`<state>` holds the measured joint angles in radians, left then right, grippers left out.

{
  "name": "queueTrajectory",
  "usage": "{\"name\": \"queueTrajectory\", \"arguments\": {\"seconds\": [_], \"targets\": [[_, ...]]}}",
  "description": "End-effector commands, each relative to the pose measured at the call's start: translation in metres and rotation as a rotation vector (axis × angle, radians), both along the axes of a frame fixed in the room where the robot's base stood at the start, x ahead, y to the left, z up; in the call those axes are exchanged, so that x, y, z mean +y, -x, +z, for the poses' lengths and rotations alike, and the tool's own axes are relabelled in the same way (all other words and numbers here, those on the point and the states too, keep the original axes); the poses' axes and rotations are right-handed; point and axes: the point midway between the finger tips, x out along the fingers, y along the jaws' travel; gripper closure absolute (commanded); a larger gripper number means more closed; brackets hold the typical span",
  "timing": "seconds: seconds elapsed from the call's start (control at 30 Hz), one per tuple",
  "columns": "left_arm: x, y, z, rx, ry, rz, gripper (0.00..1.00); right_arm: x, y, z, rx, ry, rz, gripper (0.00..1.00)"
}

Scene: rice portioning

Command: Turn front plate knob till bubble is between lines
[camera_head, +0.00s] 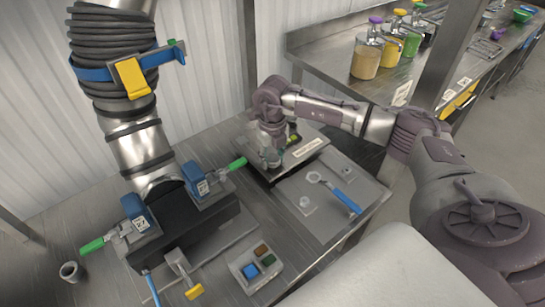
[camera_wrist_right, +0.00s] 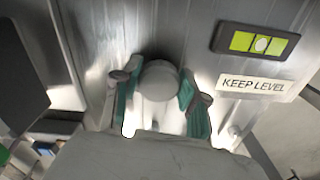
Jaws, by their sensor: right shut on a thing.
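In the wrist view a round grey knob (camera_wrist_right: 158,80) stands at the edge of a bare metal plate (camera_wrist_right: 190,50). My right gripper (camera_wrist_right: 160,100) has a green-padded finger on each side of the knob and is shut on it. The level vial (camera_wrist_right: 240,41) is yellow-green in a dark frame. Its pale bubble (camera_wrist_right: 262,44) sits in the middle section, between the two dark lines. A "KEEP LEVEL" label (camera_wrist_right: 252,84) is beside it. In the head view my right gripper (camera_head: 268,157) is at the left end of the plate, hiding the knob. My left gripper is out of view.
A large hose with a blue strap (camera_head: 110,72) runs into a black block with green-handled clamps (camera_head: 237,164) on the left. A blue-handled wrench (camera_head: 345,198) lies on the grey mat to the right. A small tray (camera_head: 241,262) of coloured blocks is in front.

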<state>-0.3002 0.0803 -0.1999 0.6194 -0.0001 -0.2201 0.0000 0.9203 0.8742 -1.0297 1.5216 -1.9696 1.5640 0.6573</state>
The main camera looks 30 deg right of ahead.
Motion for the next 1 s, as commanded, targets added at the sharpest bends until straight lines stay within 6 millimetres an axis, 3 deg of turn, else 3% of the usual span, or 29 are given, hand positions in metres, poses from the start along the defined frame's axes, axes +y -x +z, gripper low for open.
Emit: {"name": "queueTrajectory", "arguments": {"seconds": [0.1,0.13,0.27,0.67,0.77,1.0], "targets": [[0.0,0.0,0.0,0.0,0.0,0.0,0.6,-0.001,-0.001,0.001,-0.004,0.001,0.0,0.92],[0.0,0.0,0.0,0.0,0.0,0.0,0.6,-0.001,-0.001,0.001,-0.004,0.0,0.0,0.56],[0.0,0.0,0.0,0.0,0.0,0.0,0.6,-0.001,-0.001,0.001,-0.003,0.0,0.0,0.34],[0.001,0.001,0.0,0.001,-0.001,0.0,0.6,0.0,-0.001,0.006,-0.002,-0.001,0.001,0.32],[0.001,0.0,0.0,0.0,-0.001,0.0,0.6,0.0,-0.001,0.019,-0.005,0.0,0.0,0.32],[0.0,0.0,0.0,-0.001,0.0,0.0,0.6,0.0,-0.002,0.07,-0.007,0.0,0.002,0.32]]}}
